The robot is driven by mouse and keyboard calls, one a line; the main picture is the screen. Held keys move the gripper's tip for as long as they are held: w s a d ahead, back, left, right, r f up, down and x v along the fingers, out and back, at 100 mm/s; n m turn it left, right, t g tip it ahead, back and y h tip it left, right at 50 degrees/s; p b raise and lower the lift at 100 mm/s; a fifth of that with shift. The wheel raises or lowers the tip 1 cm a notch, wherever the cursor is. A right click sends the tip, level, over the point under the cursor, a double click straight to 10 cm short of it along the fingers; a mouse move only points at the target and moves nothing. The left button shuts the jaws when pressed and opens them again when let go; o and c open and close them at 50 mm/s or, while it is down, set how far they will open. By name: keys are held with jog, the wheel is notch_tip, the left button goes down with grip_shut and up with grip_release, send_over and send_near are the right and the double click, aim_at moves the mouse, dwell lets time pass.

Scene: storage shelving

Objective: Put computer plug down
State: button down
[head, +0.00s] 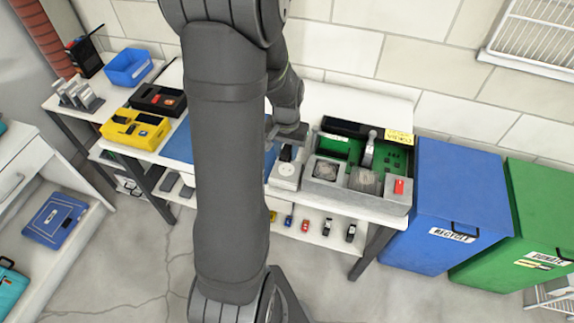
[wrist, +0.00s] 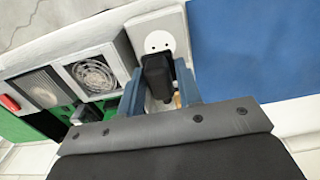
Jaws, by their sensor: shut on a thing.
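The black computer plug (wrist: 157,78) is between the two blue-grey fingers of my gripper (wrist: 160,92) in the wrist view. In the head view the plug (head: 286,153) shows below my gripper (head: 287,132), at the white socket block (head: 284,180). The round socket face with two holes (wrist: 158,42) is uncovered in the wrist view, just beyond the plug. The plug covers the near part of the block. I cannot tell whether the plug touches the block. My arm hides part of the bench in the head view.
Right beside the socket block stands an open computer case (head: 318,187) with a green board and fan. A blue mat (wrist: 250,45) lies on the socket's other side. A yellow case (head: 115,133) is at the left. Blue (head: 450,190) and green bins (head: 530,215) stand right.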

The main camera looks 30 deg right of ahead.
jog(key=shift+w+a+r, duration=0.3)
jog(key=shift+r, duration=0.15)
jog(key=shift+w+a+r, duration=0.25)
jog(key=shift+r, duration=0.2)
jog(key=w+a+f, duration=0.2)
jog(key=w, duration=0.1)
jog(key=w+a+f, duration=0.2)
jog(key=w, duration=0.1)
jog(key=w+a+f, duration=0.2)
jog(key=w+a, duration=0.1)
jog(key=shift+w+a+f, duration=0.1)
jog(key=shift+w+f, duration=0.05)
jog(key=shift+f, duration=2.25)
jog(key=shift+f, duration=0.6)
jog(key=c, duration=1)
grip_release()
jog(key=shift+r, duration=0.1)
